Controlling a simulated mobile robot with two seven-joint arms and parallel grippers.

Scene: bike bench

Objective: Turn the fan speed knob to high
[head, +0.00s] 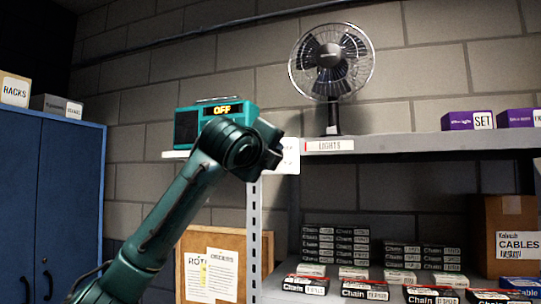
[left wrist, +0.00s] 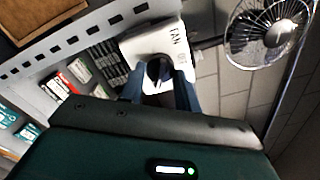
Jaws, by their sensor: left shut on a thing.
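The white fan control panel (head: 291,152) is at the left end of the upper shelf, partly hidden behind my left gripper (head: 274,153). In the left wrist view the panel (left wrist: 150,42) looks tilted, with "FAN" printed on it. My left gripper (left wrist: 160,88) is shut on the dark fan speed knob (left wrist: 157,71), with one blue-grey finger on each side. The knob's pointer and setting cannot be read. The desk fan (head: 332,62) stands upright on the upper shelf; it also shows in the left wrist view (left wrist: 268,30). My right gripper is not in view.
A teal box (head: 187,127) with a display reading "OFF" is behind my left arm. The metal shelf (head: 420,145) holds purple boxes (head: 470,120) above and chain boxes (head: 335,245) below. A blue cabinet (head: 60,190) stands left, a cork board (head: 262,250) below.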

